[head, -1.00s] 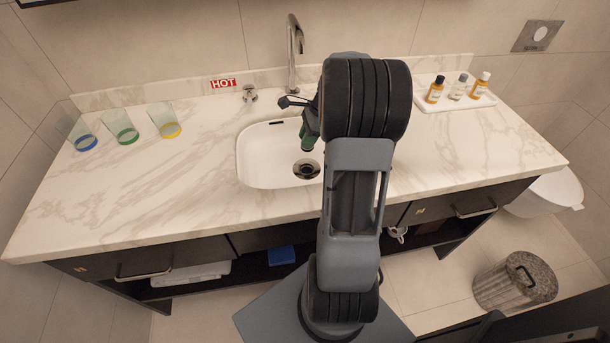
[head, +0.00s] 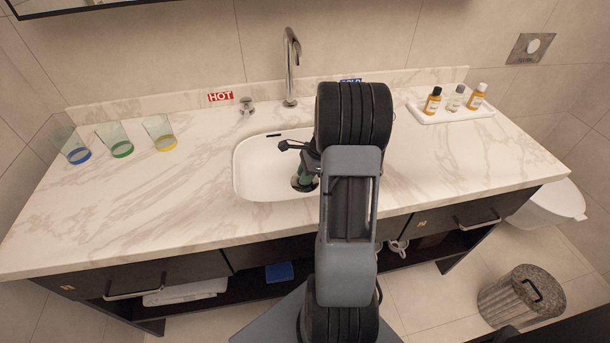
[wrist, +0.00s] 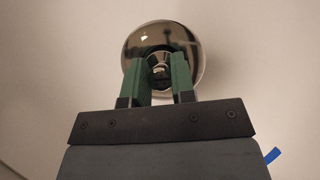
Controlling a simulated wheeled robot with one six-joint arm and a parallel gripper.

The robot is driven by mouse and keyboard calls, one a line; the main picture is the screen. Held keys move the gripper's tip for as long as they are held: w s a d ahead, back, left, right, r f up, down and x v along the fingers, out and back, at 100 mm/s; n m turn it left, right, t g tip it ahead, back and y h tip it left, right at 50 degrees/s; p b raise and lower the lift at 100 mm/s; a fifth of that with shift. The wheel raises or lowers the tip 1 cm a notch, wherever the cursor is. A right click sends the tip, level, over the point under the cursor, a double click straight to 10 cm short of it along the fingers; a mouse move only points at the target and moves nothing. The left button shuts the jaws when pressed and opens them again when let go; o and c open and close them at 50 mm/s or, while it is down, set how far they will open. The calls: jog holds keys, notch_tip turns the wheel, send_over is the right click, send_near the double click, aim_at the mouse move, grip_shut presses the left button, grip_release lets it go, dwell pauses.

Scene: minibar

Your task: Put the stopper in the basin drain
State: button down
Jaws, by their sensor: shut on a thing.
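The white basin (head: 255,170) is sunk in the marble counter. My gripper (head: 305,180) is low inside it, over the drain (head: 296,186), of which only a dark edge shows beside the fingers. In the wrist view, my gripper's green fingers (wrist: 162,72) are shut on the small central knob of the stopper (wrist: 155,36). The stopper is a round, shiny chrome disc. It covers what lies behind it, so I cannot tell whether it is seated in the drain or just above it.
A faucet (head: 290,65) and a small tap handle (head: 247,106) stand behind the basin. Tinted glasses (head: 116,140) are at the left. A white tray (head: 430,117) with small bottles is at the right. The counter beside the basin is clear.

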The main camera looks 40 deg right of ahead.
jog(key=shift+f, duration=0.1)
jog(key=c, duration=1)
grip_release()
jog(key=shift+o, duration=0.2)
